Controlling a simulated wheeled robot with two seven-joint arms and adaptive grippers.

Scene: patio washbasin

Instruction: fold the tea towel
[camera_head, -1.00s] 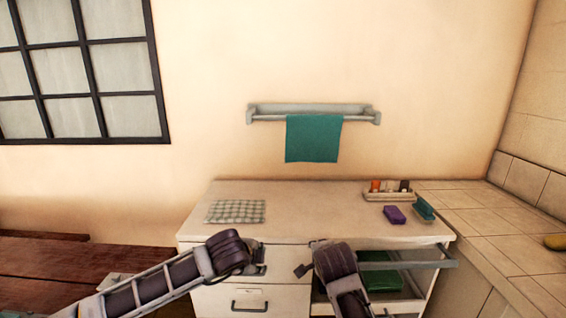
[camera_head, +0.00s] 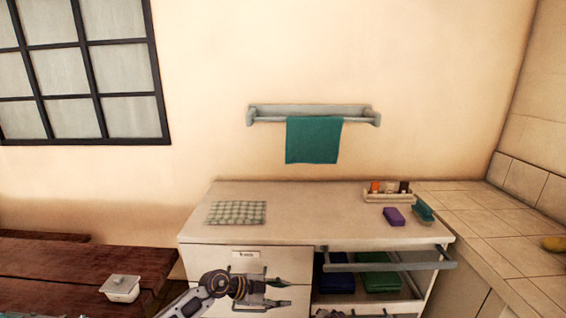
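A checked grey-green and white tea towel (camera_head: 236,212) lies flat on the left part of the white cabinet top (camera_head: 310,215). A teal towel (camera_head: 313,140) hangs over the wall rail (camera_head: 265,114). My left gripper (camera_head: 283,293) is low in front of the cabinet's drawer front, below and right of the checked towel and apart from it. Its fingers look spread, with nothing between them. Only small grey parts show at the bottom edge near the open drawer; I cannot tell whether they are my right gripper.
A purple block (camera_head: 394,216), a teal brush (camera_head: 424,211) and a bottle tray (camera_head: 388,194) stand on the right of the top. A lidded white box (camera_head: 121,288) sits on the wooden bench.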

